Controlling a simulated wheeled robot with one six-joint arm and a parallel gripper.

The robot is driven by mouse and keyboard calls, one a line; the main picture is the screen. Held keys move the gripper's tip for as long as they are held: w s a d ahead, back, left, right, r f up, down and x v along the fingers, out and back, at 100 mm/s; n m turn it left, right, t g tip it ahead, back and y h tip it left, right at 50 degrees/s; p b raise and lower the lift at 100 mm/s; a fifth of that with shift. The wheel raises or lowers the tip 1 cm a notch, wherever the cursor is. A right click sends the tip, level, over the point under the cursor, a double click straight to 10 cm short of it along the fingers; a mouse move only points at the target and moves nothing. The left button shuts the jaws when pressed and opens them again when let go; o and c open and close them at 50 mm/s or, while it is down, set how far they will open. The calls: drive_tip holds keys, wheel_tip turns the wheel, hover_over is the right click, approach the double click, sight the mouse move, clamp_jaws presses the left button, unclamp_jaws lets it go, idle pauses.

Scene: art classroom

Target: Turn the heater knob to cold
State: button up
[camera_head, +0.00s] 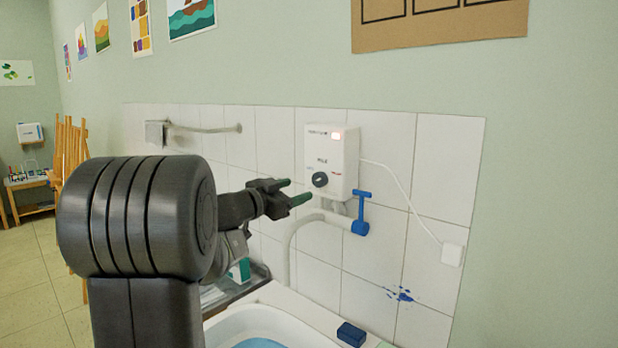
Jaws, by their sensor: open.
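The white heater (340,148) hangs on the tiled wall, with a small lit red spot near its top. Its dark round knob (320,179) is low on the front face, between a blue mark on its left and a red mark on its right. The knob's pointer looks tilted, but it is too small to read exactly. My gripper (292,192) is open and empty, with its green-tipped fingers just left of the knob and one above the other in the picture. I see no contact between fingers and knob, though the depth gap is unclear.
A blue valve handle (361,212) and white pipe are below the heater. A white cable runs right to a wall box (452,254). Below is a white basin (300,307) with a dark blue block (351,333) on its edge. Wooden easels (70,150) stand at the left.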

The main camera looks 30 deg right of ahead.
sight(316, 181)
drive_tip(key=p+x, duration=0.1)
drive_tip(key=x, duration=0.3)
drive_tip(key=p+x, duration=0.2)
drive_tip(key=x, duration=0.2)
drive_tip(key=shift+w, duration=0.25)
drive_tip(key=c, duration=1)
